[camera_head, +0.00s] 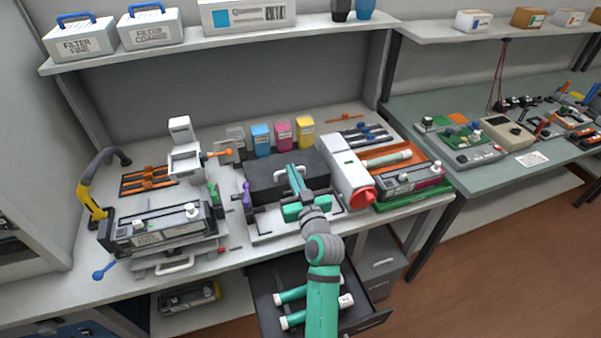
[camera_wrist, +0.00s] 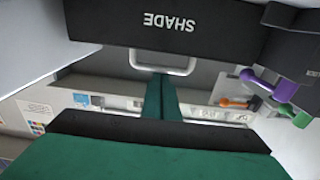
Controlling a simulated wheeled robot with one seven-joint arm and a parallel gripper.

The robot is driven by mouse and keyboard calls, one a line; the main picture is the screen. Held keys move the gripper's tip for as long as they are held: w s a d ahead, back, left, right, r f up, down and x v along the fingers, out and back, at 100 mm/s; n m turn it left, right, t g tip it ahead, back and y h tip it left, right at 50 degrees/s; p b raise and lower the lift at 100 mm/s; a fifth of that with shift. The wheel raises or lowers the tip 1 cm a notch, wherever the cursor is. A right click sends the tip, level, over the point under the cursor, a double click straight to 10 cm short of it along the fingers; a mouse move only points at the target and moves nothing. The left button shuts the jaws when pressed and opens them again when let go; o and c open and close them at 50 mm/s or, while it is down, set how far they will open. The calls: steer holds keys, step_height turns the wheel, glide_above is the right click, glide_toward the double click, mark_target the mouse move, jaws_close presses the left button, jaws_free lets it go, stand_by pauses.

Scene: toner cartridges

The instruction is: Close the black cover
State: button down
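The black cover (camera_head: 266,178) sits on the white machine at the middle of the bench, behind my gripper. In the wrist view its dark face fills the top, with the word SHADE upside down (camera_wrist: 190,25). A pale loop handle (camera_wrist: 192,66) hangs at its edge. My gripper (camera_wrist: 162,78) has its two green fingers together, with the tips at the handle bar. I cannot tell whether they touch it or only overlap it in view. In the head view my gripper (camera_head: 294,172) reaches over the cover.
A purple lever (camera_head: 247,195) and a green lever (camera_head: 213,195) stand left of the cover. A white unit with a red knob (camera_head: 362,197) stands close on its right. Colored cartridges (camera_head: 283,134) stand behind. An open drawer (camera_head: 265,323) holding green tubes is below.

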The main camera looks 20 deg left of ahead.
steer(key=shift+f, duration=1.05)
step_height(320, 180, up, 6)
steer(key=s+d+f, duration=0.5)
steer(key=s+d, duration=0.1)
steer(key=shift+s+d, duration=0.3)
steer(key=shift+s, duration=0.1)
steer(key=shift+f, duration=0.1)
